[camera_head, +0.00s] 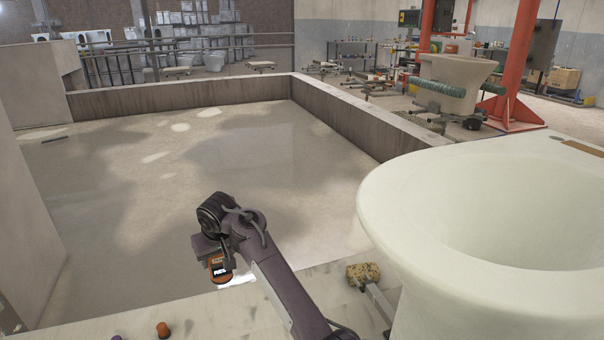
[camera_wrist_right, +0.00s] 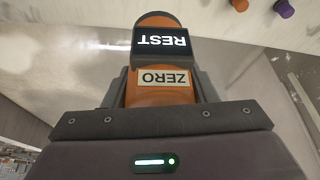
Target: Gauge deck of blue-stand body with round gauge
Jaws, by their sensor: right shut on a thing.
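My right gripper (camera_head: 213,256) is shut on the round gauge (camera_head: 221,271), an orange body with a dark display. In the right wrist view the gauge (camera_wrist_right: 165,97) sits between the two fingers; its display reads REST and a label below reads ZERO, both upside down. The gauge is held up over the glossy grey floor, left of and apart from a large pale ceramic body (camera_head: 440,235) at the right. The body's wide opening and flat rear deck (camera_head: 540,160) show. Its stand is hidden, so I cannot tell the stand's colour. My left gripper is not in view.
Orange (camera_head: 162,329) and purple (camera_head: 117,337) knobs show at the bottom left. A low wall (camera_head: 340,130) bounds the wet floor. Another body (camera_head: 455,74) stands on a cart near red posts.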

